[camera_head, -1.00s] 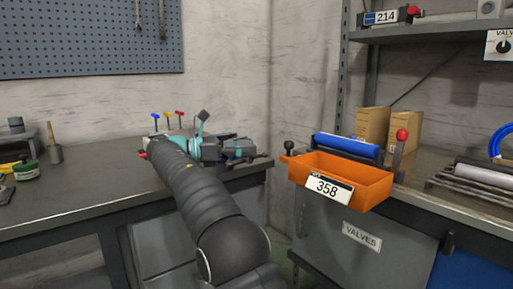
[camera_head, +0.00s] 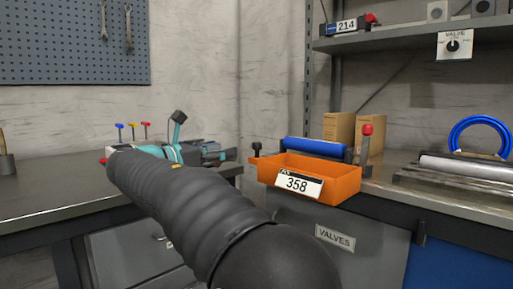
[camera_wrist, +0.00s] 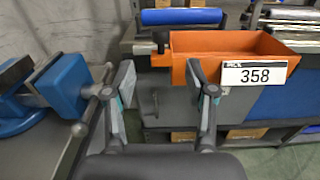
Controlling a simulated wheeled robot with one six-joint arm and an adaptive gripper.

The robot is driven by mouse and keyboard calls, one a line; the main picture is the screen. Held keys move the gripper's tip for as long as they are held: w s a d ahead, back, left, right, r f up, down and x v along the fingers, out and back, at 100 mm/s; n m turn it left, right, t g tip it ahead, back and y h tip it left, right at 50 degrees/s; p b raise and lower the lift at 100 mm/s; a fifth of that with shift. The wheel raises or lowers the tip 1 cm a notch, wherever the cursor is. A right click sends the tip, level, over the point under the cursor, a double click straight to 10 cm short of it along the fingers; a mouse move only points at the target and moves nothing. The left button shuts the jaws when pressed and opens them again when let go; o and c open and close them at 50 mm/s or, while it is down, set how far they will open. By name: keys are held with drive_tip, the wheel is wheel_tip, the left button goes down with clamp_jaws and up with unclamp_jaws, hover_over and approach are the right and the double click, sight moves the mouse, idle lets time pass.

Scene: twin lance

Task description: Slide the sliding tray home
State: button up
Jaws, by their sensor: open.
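The sliding tray is an orange open bin (camera_head: 335,188) with a white label reading 358. In the head view it juts forward past the front edge of the right bench, with a blue roller (camera_head: 314,150) behind it. In the wrist view the tray (camera_wrist: 200,42) is at the upper right, with a black knob by its left end. My gripper (camera_wrist: 163,92) is open and empty, its two fingers apart. The right finger overlaps the tray's left end in the picture; I cannot tell whether they touch. In the head view my arm largely hides the gripper.
A blue vise (camera_wrist: 60,85) is close left of my gripper in the wrist view. A red-topped lever (camera_head: 366,142) stands behind the tray's right side. Cardboard boxes (camera_head: 338,128) stand behind the roller. A grey cabinet labelled VALVES (camera_head: 340,262) is below.

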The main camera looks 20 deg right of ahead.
sight(253, 145)
drive_tip(key=x, duration=1.2)
drive_tip(key=shift+d+b, duration=0.15)
drive_tip(key=shift+b, duration=0.2)
clamp_jaws()
